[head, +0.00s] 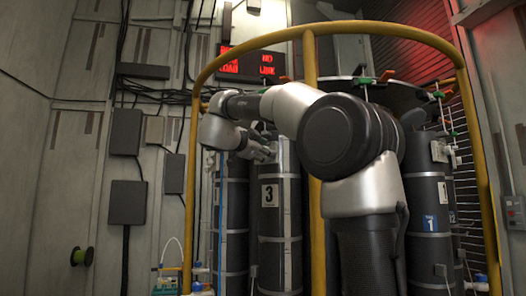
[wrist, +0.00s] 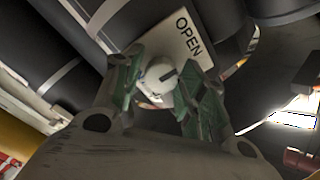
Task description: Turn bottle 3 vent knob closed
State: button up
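Bottle 3 (head: 270,222) is a tall dark cylinder with pale bands and a white label bearing a 3, standing behind the yellow rail. My gripper (head: 265,153) is at the upper part of this bottle, with my arm reaching across from the right. In the wrist view, the vent knob (wrist: 160,76) is a pale round knob with a dark line on its face. A white plate (wrist: 184,32) reading OPEN is behind it. My gripper's green-padded fingers (wrist: 158,88) are on either side of the knob. I cannot tell whether both pads touch it.
A yellow tubular rail (head: 311,62) arches around the bottles, with an upright in front. Bottle 1 (head: 428,190) stands to the right. Green and orange fittings (head: 387,76) sit above. A red-lettered sign (head: 250,64) and dark boxes (head: 127,202) are on the wall.

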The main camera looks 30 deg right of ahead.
jog(key=c, duration=0.6)
jog(key=shift+o, duration=0.2)
jog(key=shift+m, duration=0.5)
jog(key=m, duration=1.6)
jog(key=shift+f+m, duration=0.35)
jog(key=shift+m, duration=0.05)
jog(key=o, duration=1)
